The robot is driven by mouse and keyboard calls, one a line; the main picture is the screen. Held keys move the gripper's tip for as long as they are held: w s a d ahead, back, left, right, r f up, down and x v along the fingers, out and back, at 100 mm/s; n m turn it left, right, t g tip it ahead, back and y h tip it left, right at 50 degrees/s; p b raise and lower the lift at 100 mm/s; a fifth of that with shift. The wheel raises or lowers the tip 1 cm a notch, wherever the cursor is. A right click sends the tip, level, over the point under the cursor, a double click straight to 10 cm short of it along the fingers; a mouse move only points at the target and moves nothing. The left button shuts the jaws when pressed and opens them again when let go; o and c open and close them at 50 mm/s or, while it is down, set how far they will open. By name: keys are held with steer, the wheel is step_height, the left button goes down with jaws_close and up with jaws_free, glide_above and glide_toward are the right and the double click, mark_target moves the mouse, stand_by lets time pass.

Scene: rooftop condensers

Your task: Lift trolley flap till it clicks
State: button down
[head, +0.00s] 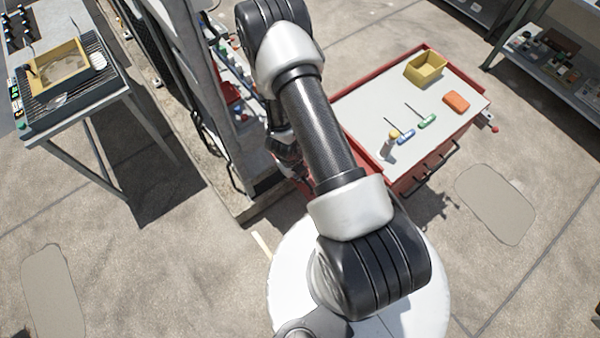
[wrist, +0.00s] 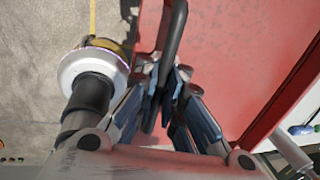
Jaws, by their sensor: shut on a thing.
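The red trolley (head: 408,182) stands right of my arm in the head view, with a grey top and a raised red rim. In the wrist view a red panel (wrist: 235,55), which looks like its flap, fills the upper right. A black bar handle (wrist: 174,35) runs along this panel's left part. My gripper (wrist: 165,97) is shut on the handle, one finger on each side. In the head view my arm hides most of the gripper and flap. The flap's angle and its catch cannot be made out.
On the trolley top lie a yellow bin (head: 426,68), an orange block (head: 456,102), and green (head: 427,121) and blue (head: 405,137) handled tools. A grey condenser frame (head: 215,100) stands close left of my arm. A bench (head: 75,120) is farther left. Floor at lower left is clear.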

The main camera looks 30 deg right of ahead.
steer(key=c, duration=2)
jaws_free()
steer(key=shift+a, duration=0.2)
steer(key=shift+d, duration=0.1)
steer(key=shift+r, duration=0.6)
steer(key=v, duration=1.1)
